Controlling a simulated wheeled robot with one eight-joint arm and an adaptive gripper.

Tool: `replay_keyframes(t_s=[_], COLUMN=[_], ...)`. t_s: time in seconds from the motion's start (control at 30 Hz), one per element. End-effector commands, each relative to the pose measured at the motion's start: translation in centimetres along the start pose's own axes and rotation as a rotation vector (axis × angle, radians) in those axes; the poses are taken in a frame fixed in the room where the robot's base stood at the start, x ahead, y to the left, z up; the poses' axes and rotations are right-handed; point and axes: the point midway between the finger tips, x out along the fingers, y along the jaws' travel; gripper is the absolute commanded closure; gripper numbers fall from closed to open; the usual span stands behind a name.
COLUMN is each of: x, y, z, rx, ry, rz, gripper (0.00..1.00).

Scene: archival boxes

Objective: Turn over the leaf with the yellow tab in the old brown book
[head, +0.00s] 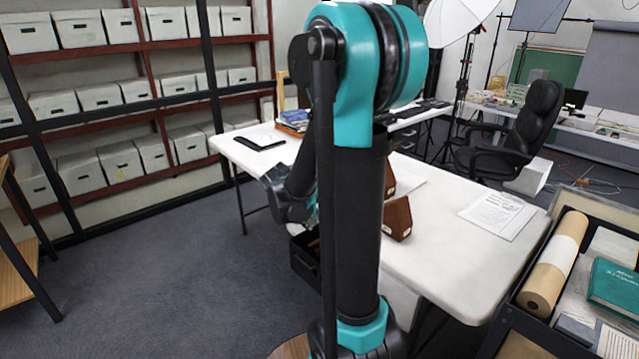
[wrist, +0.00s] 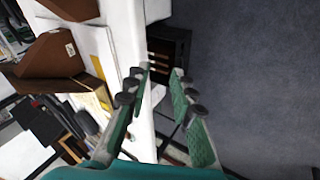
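My gripper (wrist: 163,72) shows in the wrist view with its two green fingers apart and nothing between them. It is over the table's edge, beside the dark crate. Left of it, two brown wedge-shaped pieces (wrist: 50,56) stand on the white table, with pale, page-like surfaces near them. A small yellow patch (wrist: 103,97) lies beside the nearer wedge; I cannot tell whether it is the tab. In the head view a brown wedge (head: 397,219) shows right of my arm. My arm hides the book area there, and the gripper cannot be made out.
A cart (head: 507,318) with a paper roll (head: 553,265) stands right.

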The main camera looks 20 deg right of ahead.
Motion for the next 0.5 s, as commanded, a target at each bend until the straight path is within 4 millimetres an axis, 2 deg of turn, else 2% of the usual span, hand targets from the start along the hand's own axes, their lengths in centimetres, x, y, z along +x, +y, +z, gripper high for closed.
replay_keyframes(t_s=[0.03,0.23,0.5], x=[0.9,4.1,8.3], y=[0.5,2.5,3.1], z=[-1.9,-8.3,-16.0], rx=[-0.021,-0.097,-0.184], ry=[-0.003,-0.016,-0.025], rz=[0.043,0.237,0.504], gripper=[0.76,0.76,0.76])
